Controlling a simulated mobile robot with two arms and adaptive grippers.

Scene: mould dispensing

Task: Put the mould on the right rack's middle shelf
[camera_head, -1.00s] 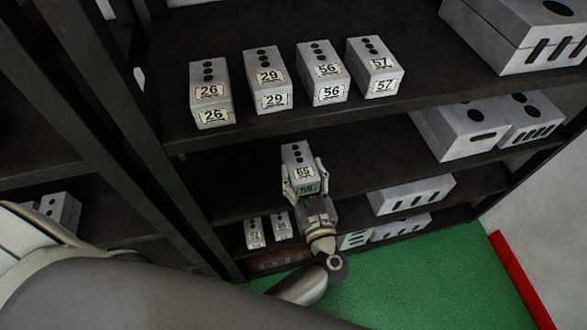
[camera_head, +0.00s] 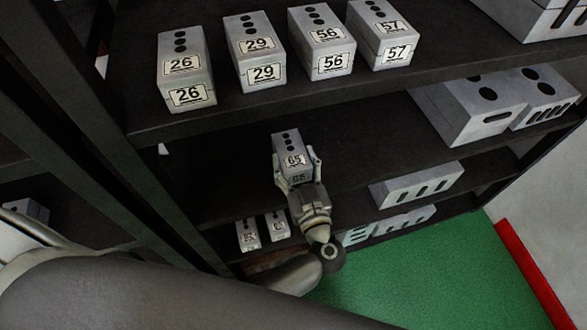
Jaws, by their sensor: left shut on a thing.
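The mould (camera_head: 287,146) is a grey block with black dots on top and a label reading 65. My left gripper (camera_head: 297,177) is shut on it, with one finger on each side. The mould is at the middle shelf (camera_head: 365,150) of the right rack, toward that shelf's left part; I cannot tell whether it touches the shelf. My left arm comes in from the lower left and hides part of the lower rack. My right gripper is not in view.
Moulds 26 (camera_head: 186,72), 29 (camera_head: 255,52), 56 (camera_head: 322,44) and 57 (camera_head: 381,36) stand on the shelf above. Larger slotted blocks (camera_head: 470,105) occupy the middle shelf's right. Small moulds (camera_head: 248,235) sit below. A dark post (camera_head: 120,150) stands left.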

